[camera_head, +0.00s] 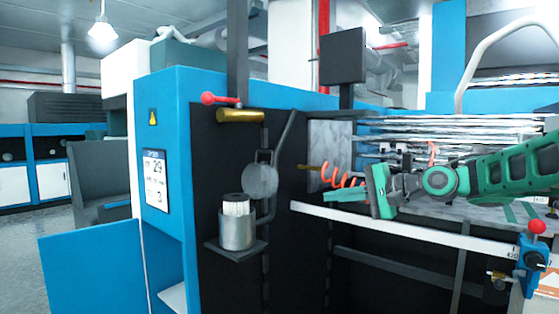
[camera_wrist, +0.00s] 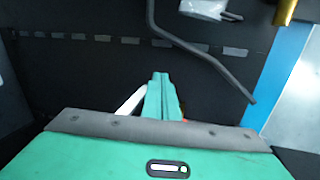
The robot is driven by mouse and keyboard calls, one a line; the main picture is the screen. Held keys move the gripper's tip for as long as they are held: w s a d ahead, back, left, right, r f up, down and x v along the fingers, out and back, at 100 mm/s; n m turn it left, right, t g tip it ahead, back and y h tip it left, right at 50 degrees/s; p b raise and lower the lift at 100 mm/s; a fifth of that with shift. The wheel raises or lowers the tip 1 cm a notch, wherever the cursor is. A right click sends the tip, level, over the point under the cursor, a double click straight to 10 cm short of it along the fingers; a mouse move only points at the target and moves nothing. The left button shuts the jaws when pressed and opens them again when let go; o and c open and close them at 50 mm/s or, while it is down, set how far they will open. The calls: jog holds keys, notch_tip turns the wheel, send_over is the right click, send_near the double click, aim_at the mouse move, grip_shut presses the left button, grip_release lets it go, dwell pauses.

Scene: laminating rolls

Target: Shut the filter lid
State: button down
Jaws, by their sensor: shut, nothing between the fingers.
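The filter is a metal cup (camera_head: 237,238) with a white pleated cartridge (camera_head: 236,206) showing in its open top. It sits on a small dark bracket on the machine's dark side panel. The round grey filter lid (camera_head: 261,181) stands raised, roughly upright, behind and right of the cup, so the filter is open. My gripper (camera_head: 328,196) is to the right of the lid, pointing left, clear of it. In the wrist view my gripper's fingers (camera_wrist: 160,78) are together and empty. A pale grey part at that view's top edge is cut off; I cannot tell which part it is.
A dark bent pipe (camera_head: 284,146) runs beside the lid and crosses the wrist view (camera_wrist: 200,55). A brass cylinder (camera_head: 241,116) with a red-knobbed lever is above the cup. An orange coil (camera_head: 345,180) and white rail (camera_head: 400,228) are near my gripper. A blue panel (camera_head: 95,270) stands left.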

jog(key=a+r+g+y, duration=0.1)
jog(key=a+r+y, duration=0.35)
jog(key=r, duration=0.35)
notch_tip(320, 180, up, 3)
send_over(260, 174)
jog(key=d, duration=0.5)
jog(key=shift+s+f+m+y, duration=0.2)
jog(key=shift+s+m+y, duration=0.05)
jog(key=shift+s+m, duration=0.15)
jog(key=shift+d, duration=0.15)
